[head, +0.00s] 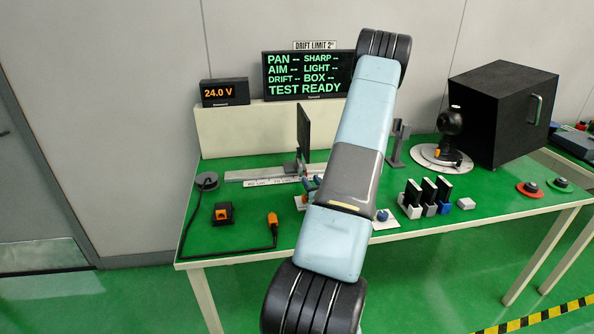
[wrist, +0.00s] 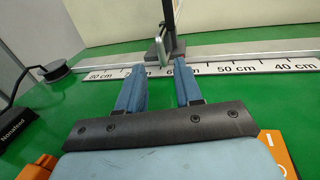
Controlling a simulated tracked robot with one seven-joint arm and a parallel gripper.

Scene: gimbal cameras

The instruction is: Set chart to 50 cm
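The chart (head: 304,128) is a thin dark upright panel, seen nearly edge-on in the head view. It stands on a grey carriage on the white scale rail (head: 250,175). In the wrist view the chart's dark carriage (wrist: 174,47) sits on the rail between about the 70 and 60 cm marks. The 50 cm mark (wrist: 237,69) shows to its right. My gripper (wrist: 159,66) is open, its two blue fingers apart and pointing at the carriage. A small grey upright tab lies just beyond and between the fingertips; contact cannot be told. In the head view my arm hides most of the gripper.
A cable puck (head: 207,181) and a small black-orange block (head: 223,213) lie left on the green table. Several black plates in holders (head: 425,197), a gimbal camera (head: 449,140) and a black box (head: 500,112) are to the right. The display (head: 305,74) reads TEST READY.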

